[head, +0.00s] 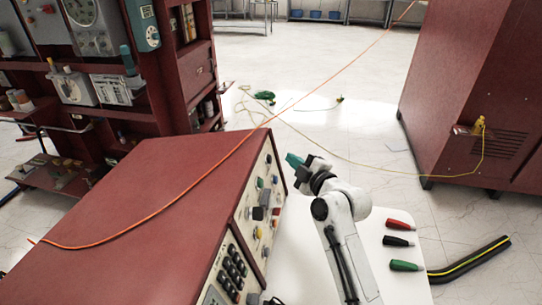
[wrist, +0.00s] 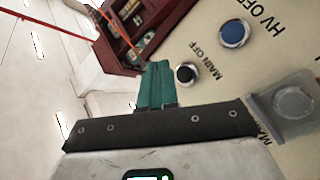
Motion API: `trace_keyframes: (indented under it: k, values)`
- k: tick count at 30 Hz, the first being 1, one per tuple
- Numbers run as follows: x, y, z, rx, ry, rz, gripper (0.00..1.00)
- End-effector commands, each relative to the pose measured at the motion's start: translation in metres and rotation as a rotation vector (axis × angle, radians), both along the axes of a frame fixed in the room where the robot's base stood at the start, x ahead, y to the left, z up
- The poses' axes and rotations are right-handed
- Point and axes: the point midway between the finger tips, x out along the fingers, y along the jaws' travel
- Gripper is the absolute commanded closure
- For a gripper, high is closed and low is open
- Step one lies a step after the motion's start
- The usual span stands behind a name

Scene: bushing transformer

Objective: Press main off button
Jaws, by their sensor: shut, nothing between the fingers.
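The main off button (wrist: 186,73) is a round black button in a silver ring on the cream panel, with the words "MAIN OFF" beside it in the wrist view. My gripper (wrist: 158,68) has teal fingers closed together with nothing between them. In the wrist view its tips appear just left of the black button; I cannot tell whether they touch the panel. In the head view my gripper (head: 294,160) is at the upper far end of the panel side of the red cabinet (head: 140,200). I cannot pick out the black button there.
In the wrist view a blue button (wrist: 233,34) by "HV OFF" and a clear-capped button (wrist: 293,102) are close by. An orange cable (head: 215,163) crosses the cabinet top. Red, black and green plugs (head: 398,241) lie on the white table right of my arm.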

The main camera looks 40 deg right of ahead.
Motion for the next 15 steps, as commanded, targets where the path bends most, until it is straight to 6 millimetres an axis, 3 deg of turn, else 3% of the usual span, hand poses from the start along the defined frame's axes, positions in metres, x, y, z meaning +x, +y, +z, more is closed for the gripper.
trace_keyframes:
  k: [6,15]
  values:
    - [0.015,0.011,-0.005,-0.001,0.0,0.001,1.0]
    - [0.019,0.015,-0.006,-0.001,-0.001,0.0,1.0]
